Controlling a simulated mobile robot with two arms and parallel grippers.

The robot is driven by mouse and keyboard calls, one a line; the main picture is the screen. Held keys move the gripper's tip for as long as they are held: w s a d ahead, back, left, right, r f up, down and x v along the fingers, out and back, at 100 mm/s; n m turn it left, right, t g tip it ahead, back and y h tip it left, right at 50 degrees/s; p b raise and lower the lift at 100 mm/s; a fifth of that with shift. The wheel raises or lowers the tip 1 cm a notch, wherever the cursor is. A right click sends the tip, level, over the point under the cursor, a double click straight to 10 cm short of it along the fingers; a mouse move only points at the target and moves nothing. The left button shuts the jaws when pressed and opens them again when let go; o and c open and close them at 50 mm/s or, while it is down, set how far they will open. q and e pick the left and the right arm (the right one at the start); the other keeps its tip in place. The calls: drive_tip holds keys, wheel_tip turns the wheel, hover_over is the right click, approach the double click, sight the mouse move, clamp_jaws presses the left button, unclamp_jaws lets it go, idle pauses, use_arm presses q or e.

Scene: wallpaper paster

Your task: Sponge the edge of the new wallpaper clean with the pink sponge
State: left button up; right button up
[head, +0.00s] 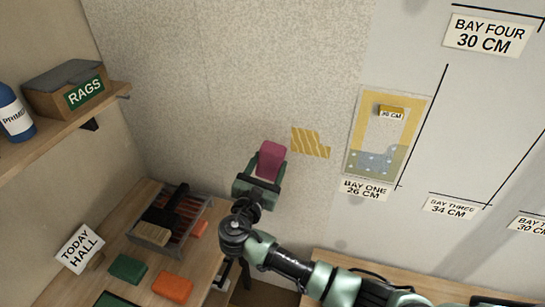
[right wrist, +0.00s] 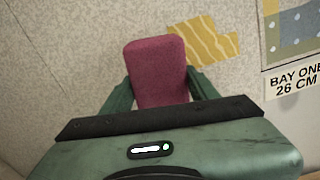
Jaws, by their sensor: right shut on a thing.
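My right gripper (head: 262,175) is shut on the pink sponge (head: 271,157), a dark pink block. In the right wrist view the sponge (right wrist: 158,72) sits upright between the two green fingers (right wrist: 160,95). The gripper is in front of the beige textured wallpaper (head: 215,70). A patch of yellow diagonal stripes (head: 310,142) shows on the wall just right of the sponge, and also in the right wrist view (right wrist: 203,40). I cannot tell whether the sponge touches the wall. My left gripper is not in view.
A bench (head: 205,265) at lower left holds a slatted tray (head: 200,217), a green block (head: 128,269) and an orange block (head: 172,288). A shelf (head: 75,118) above carries a rags box (head: 65,88) and a blue bottle (head: 13,112). A yellow sample panel (head: 358,130) hangs right of the stripes.

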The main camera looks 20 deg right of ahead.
drive_tip(key=shift+s+a+r, duration=0.3)
drive_tip(key=shift+s+a, duration=0.1)
drive_tip(key=shift+s, duration=0.1)
drive_tip(key=shift+r, duration=0.1)
drive_tip(key=shift+p, duration=0.55)
drive_tip(key=b, duration=0.1)
approach(281, 137)
drive_tip(key=shift+x, duration=0.95)
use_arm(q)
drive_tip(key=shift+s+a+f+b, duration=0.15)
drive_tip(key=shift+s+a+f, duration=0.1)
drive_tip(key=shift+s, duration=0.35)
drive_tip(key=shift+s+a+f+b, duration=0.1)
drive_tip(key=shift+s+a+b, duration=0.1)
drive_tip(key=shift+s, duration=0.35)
use_arm(e)
drive_tip(key=shift+x, duration=0.85)
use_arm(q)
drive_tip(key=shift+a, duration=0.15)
use_arm(e)
drive_tip(key=shift+r, duration=0.1)
drive_tip(key=shift+x, duration=1.25)
